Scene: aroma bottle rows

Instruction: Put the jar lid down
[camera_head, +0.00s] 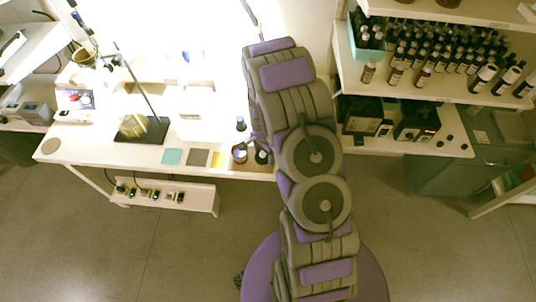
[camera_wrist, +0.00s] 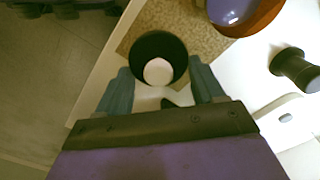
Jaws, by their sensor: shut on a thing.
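The jar lid (camera_wrist: 160,45) is a dark round piece with a pale disc in its middle. In the wrist view it sits between the fingertips of my gripper (camera_wrist: 160,78), which is shut on it. The lid is over the speckled brown mat near the table edge; I cannot tell whether it touches the mat. In the head view a dark round shape beside my arm, likely the lid (camera_head: 262,157), shows at the table's front. An amber jar (camera_wrist: 252,22) with a bluish-purple round top is to the upper right of the lid, apart from it, and also in the head view (camera_head: 239,156).
A dark-capped bottle (camera_wrist: 296,68) stands right of the lid. Coloured squares, one of them teal (camera_head: 172,156), lie left on the white table (camera_head: 90,152). A stand (camera_head: 138,128) is farther left. Shelves of bottles (camera_head: 445,62) are at the right.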

